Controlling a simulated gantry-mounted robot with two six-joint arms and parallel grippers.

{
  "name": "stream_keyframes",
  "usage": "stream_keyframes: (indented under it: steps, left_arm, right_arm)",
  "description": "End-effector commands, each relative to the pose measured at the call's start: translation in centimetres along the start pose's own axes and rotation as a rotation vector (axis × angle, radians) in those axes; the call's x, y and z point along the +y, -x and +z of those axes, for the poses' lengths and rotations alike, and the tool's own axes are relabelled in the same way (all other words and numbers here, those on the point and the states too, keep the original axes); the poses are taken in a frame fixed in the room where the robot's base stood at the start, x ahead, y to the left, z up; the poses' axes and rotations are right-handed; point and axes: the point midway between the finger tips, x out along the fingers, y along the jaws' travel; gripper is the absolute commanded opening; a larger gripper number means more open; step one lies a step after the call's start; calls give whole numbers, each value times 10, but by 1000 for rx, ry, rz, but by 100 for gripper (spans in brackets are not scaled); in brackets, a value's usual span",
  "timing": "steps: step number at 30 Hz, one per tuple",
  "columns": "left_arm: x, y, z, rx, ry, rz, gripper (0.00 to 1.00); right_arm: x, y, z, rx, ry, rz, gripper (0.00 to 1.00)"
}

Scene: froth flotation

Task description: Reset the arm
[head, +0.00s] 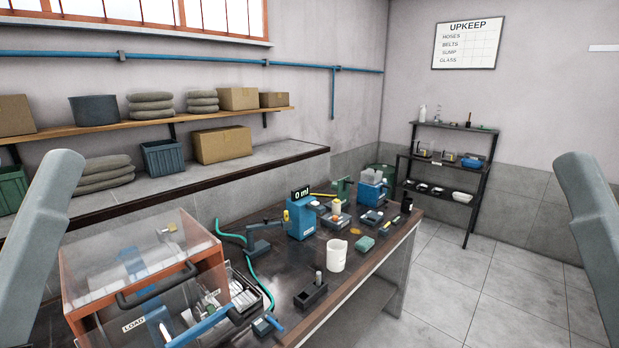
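Grey links of my two arms stand at the left and right edges of the head view. Neither gripper shows, so I cannot see their fingers or whether they hold anything. Between the arms is a dark workbench (285,258). On it stand a blue device with a "0 ml" display (301,218), a white beaker (336,257) and a black block holder with a vial (311,295).
A clear-lidded orange-framed box (217,259) marked "LOAD" fills the bench's near left. A green hose (262,287) lies beside it. A blue-grey machine (373,188) stands at the far end. A black shelf rack (446,172) stands against the wall. Open floor (480,290) lies right.

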Motion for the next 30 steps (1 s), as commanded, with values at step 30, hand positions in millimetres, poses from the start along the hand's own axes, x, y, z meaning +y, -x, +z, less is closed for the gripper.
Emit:
stream_keyframes:
  steps: [30]
  left_arm:
    - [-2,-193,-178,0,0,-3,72]
  right_arm:
    - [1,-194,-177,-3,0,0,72]
